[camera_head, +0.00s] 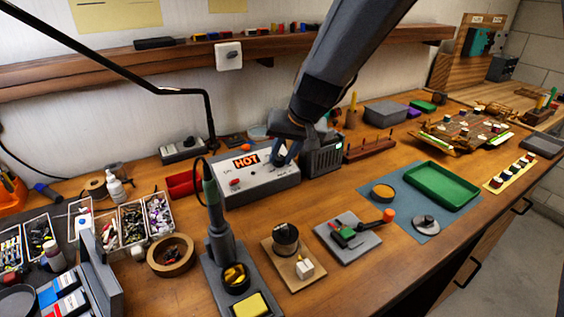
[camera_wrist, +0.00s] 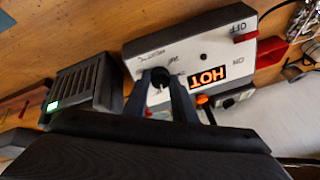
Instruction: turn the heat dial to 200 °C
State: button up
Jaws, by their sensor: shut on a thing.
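The grey soldering station (camera_head: 260,185) stands near the back of the bench. Its sloped panel shows a lit orange HOT sign (camera_head: 246,161) and a red switch (camera_head: 235,182). In the wrist view the station (camera_wrist: 212,50) appears upside down. My gripper (camera_wrist: 163,80) comes down over the panel with its two fingers shut on the dark heat dial (camera_wrist: 158,77), one on each side. In the head view my gripper (camera_head: 284,158) is at the right part of the panel and hides the dial. The dial's pointer and the numbers around it are too small to read.
A dark vented box (camera_head: 322,158) stands close to the station's right; it also shows in the wrist view (camera_wrist: 85,88). A soldering iron in its stand (camera_head: 222,245) is in front. Red bins (camera_head: 184,184) lie to the left. A black lamp arm (camera_head: 150,88) crosses the upper left.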

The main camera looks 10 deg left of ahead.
jog(key=n+b, duration=0.2)
jog(key=b, duration=0.1)
jog(key=n+b, duration=0.1)
jog(key=b, duration=0.1)
jog(key=shift+w+f+n, duration=0.15)
jog(key=shift+f+n, duration=0.1)
jog(key=shift+n, duration=0.15)
jog(key=n+b, duration=0.2)
jog(key=b, duration=0.1)
jog(key=shift+r+n+g, duration=0.1)
jog(key=shift+n+g, duration=0.3)
jog(key=n+b, duration=0.4)
jog(key=n, duration=0.2)
jog(key=shift+w+r+g, duration=0.1)
jog(key=shift+g, duration=0.3)
jog(key=n+b, duration=0.1)
jog(key=n, duration=0.3)
jog(key=shift+b, duration=0.3)
jog(key=n, duration=0.3)
jog(key=shift+a+r+n+g+h+b, duration=0.1)
jog(key=shift+n+g+h+b, duration=0.2)
jog(key=shift+b, duration=0.05)
jog(key=n, duration=0.3)
jog(key=shift+a+n+h, duration=0.1)
jog(key=shift+n+h, duration=0.3)
jog(key=shift+n, duration=1.7)
